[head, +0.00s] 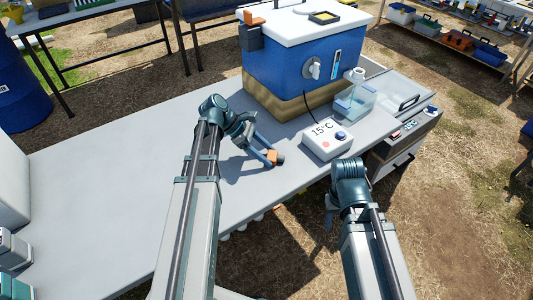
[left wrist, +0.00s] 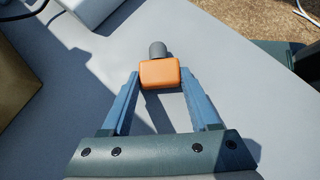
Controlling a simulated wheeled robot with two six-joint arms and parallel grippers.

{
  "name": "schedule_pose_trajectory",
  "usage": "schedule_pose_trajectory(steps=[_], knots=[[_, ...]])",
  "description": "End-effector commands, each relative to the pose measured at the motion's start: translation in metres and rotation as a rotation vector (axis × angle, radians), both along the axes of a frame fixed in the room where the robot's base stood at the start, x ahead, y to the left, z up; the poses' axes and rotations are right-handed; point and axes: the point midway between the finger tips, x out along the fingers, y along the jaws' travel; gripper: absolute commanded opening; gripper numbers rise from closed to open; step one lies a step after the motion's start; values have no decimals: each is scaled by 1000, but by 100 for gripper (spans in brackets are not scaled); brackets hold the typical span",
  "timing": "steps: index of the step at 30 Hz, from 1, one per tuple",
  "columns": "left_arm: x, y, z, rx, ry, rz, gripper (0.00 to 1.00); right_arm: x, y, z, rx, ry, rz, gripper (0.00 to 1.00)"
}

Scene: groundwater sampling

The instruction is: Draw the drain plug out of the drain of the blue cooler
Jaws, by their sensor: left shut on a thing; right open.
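The blue cooler (head: 290,72) with a white lid stands at the back of the grey table. A pale round drain fitting (head: 314,68) is on its front face. My left gripper (head: 270,155) is shut on an orange block with a short grey stem, which looks like the drain plug (head: 277,157). The plug (left wrist: 160,74) also shows between the fingertips in the left wrist view, its stem pointing away from the gripper. It is in front of the cooler, apart from it, over the bare table. My right gripper (head: 331,216) is open, low by the table's front edge, mostly hidden by its arm.
The cooler rests on a tan block (head: 287,104). A white box reading 15°C (head: 325,142) sits right of the plug, with a cable running behind it. A clear container (head: 355,104) stands beside the cooler. The table's left part (head: 100,180) is clear.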

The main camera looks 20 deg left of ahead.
Motion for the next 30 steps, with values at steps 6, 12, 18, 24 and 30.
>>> schedule_pose_trajectory(steps=[6,12,18,24,30], knots=[[0,0,-1,0,0,0,17,0,0,-1,0,0,0,50],[0,0,-5,0,0,0,17,0,0,-5,0,0,0,50],[-1,0,-9,4,1,-1,17,0,0,-9,0,0,0,50],[-1,0,-10,5,1,-1,16,0,0,-9,0,0,0,50],[-2,-1,-11,5,1,-3,84,0,0,-10,0,0,0,50]])
